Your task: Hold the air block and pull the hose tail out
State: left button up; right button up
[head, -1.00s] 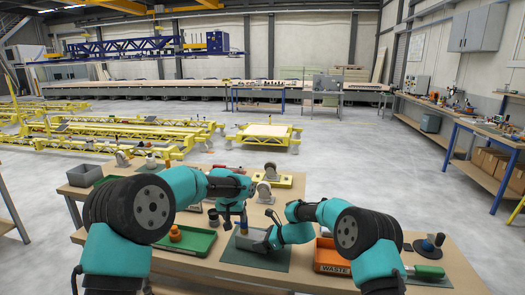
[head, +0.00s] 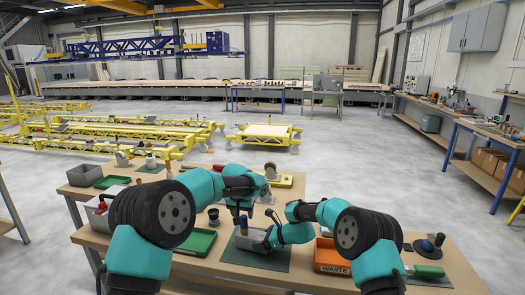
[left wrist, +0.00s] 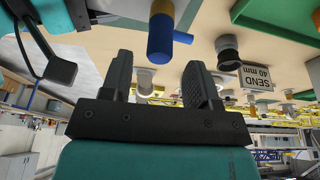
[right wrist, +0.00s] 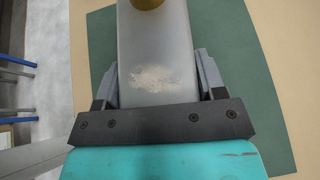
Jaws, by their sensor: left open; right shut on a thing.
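The grey air block (head: 249,242) stands on the dark green mat at the bench's front. My right gripper (head: 265,243) is shut on it from the right; the right wrist view shows the pale block (right wrist: 155,50) between the fingers, with a brassy round part (right wrist: 147,4) at its top. My left gripper (head: 241,214) is open and empty, pointing down just above the block. In the left wrist view its fingers (left wrist: 160,75) are apart, with a blue cylinder (left wrist: 160,38) with a tan end beyond them. I cannot tell for certain whether this is the hose tail.
An orange waste bin (head: 332,258) stands right of the mat (head: 276,258). A green tray (head: 197,243) lies to the left, near a black cup (head: 213,216). A green-handled tool (head: 430,271) lies at the far right. A SEND 40 mm label (left wrist: 255,78) shows in the left wrist view.

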aim_at(244, 217)
pick_arm(q)
jog(key=shift+x, duration=2.4)
pick_arm(e)
jog(key=shift+r, duration=0.15)
pick_arm(q)
jog(key=shift+f, duration=0.1)
jog(key=shift+c, duration=0.3)
jog(key=shift+s+d+f, duration=0.15)
jog(key=shift+d, duration=0.05)
grip_shut()
pick_arm(e)
jog(key=shift+a, duration=0.15)
jog(key=shift+s, duration=0.1)
pick_arm(q)
jog(key=shift+a+r, duration=0.15)
jog(key=shift+r, duration=0.5)
jog(key=shift+r, duration=1.65)
pick_arm(e)
jog(key=shift+d, duration=0.2)
pick_arm(q)
jog(key=shift+r, duration=2.5)
pick_arm(e)
jog(key=shift+f, duration=0.2)
